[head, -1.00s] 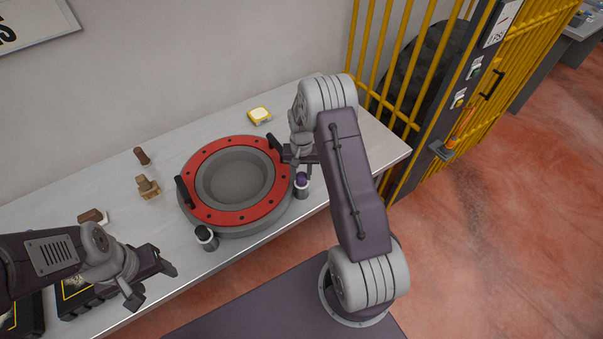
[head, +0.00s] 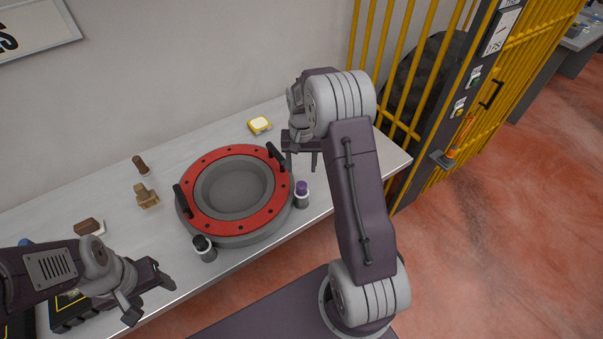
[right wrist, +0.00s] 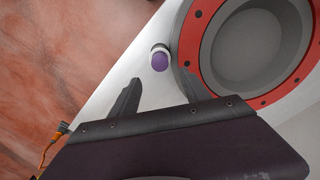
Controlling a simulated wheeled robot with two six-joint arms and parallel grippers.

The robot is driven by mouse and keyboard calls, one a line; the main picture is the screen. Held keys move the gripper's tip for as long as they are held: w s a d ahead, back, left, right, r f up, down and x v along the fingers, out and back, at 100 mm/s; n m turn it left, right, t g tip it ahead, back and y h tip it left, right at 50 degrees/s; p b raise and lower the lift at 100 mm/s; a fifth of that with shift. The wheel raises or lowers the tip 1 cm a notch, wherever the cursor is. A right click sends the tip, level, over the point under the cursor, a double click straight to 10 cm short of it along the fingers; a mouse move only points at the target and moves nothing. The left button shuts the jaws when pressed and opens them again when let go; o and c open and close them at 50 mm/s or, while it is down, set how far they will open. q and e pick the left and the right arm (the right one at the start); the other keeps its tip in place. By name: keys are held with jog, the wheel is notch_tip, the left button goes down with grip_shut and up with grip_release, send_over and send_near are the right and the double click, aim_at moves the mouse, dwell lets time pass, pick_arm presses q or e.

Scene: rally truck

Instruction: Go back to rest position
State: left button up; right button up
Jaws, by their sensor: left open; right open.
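My left gripper (head: 151,291) is open and empty at the lower left of the head view, over the front edge of the table. My right gripper (head: 301,166) is open, its fingers pointing down above the table, just right of the round grey fixture with a red ring (head: 201,222). In the right wrist view the two fingers (right wrist: 157,93) stand apart with nothing between them. A purple-topped cylinder (head: 302,194) stands upright by the fixture's right side, apart from the fingers; it also shows in the right wrist view (right wrist: 159,60).
A dark-topped cylinder (head: 204,249) stands at the fixture's front left. A yellow item (head: 260,125), a brown piece (head: 141,165), a tan block (head: 147,196) and a brown brush-like block (head: 88,227) lie on the table (head: 112,200). Yellow bars (head: 395,65) rise at the right.

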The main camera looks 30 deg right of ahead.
dwell(0.4)
jog(key=s+a+r+n+t, duration=0.1)
jog(key=s+a+r+n, duration=0.15)
jog(key=a+r, duration=0.4)
jog(key=s+a+f+n, duration=0.1)
jog(key=s+a+f, duration=0.1)
jog(key=s, duration=0.5)
jog(key=s+a+f+n, duration=0.1)
jog(key=s+a+n, duration=0.1)
jog(key=s, duration=0.6)
jog(key=shift+s+a+f, duration=0.2)
jog(key=shift+a+f, duration=0.2)
jog(key=shift+a, duration=0.15)
dwell(0.3)
